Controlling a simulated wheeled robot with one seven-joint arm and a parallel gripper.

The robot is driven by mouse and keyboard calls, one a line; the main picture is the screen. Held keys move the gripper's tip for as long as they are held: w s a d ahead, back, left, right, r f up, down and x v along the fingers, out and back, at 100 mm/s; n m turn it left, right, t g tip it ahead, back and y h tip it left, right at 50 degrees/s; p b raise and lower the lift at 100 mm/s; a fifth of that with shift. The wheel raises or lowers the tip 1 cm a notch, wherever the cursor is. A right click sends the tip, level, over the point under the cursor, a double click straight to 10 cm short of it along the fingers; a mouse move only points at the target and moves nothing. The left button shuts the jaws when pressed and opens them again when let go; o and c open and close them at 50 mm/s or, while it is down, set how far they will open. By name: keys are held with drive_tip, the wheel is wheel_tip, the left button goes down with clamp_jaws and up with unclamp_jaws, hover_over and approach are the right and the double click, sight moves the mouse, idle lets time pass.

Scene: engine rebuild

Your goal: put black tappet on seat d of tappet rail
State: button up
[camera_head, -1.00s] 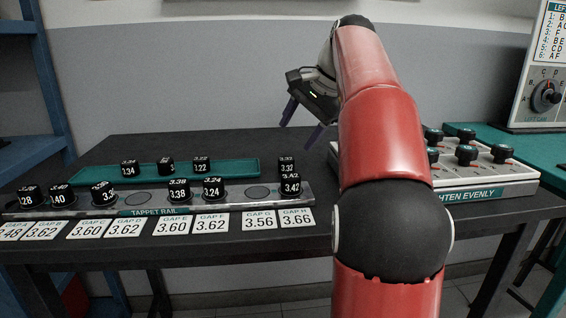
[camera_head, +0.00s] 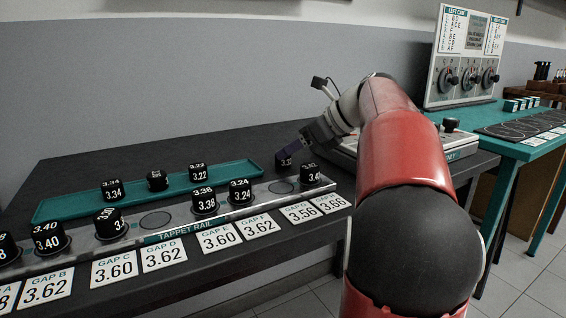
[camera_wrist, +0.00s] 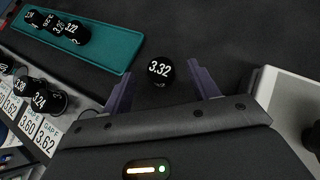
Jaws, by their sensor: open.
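Black tappets with white numbers stand on the tappet rail (camera_head: 180,238), the green tray and the bench. A tappet marked 3.32 (camera_head: 284,159) stands alone on the dark bench behind the rail's right end. In the wrist view this tappet (camera_wrist: 158,70) lies between my gripper's fingers (camera_wrist: 162,68), with gaps on both sides. In the head view my gripper (camera_head: 288,148) is open right at this tappet and partly covers it. Seat d (camera_head: 155,220), behind the GAP D card, is an empty ring on the rail.
The green tray (camera_head: 70,209) behind the rail holds several tappets. Another empty seat (camera_head: 280,187) is near the right end, beside a tappet (camera_head: 310,175). Gap cards (camera_head: 163,254) line the front.

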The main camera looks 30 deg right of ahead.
sight(285, 163)
drive_tip(key=x, duration=0.4)
drive_tip(key=shift+s+f, duration=0.1)
drive_tip(key=shift+f, duration=0.05)
drive_tip(key=shift+d, duration=0.1)
drive_tip(key=c, duration=1.2)
drive_tip(key=shift+o, duration=0.2)
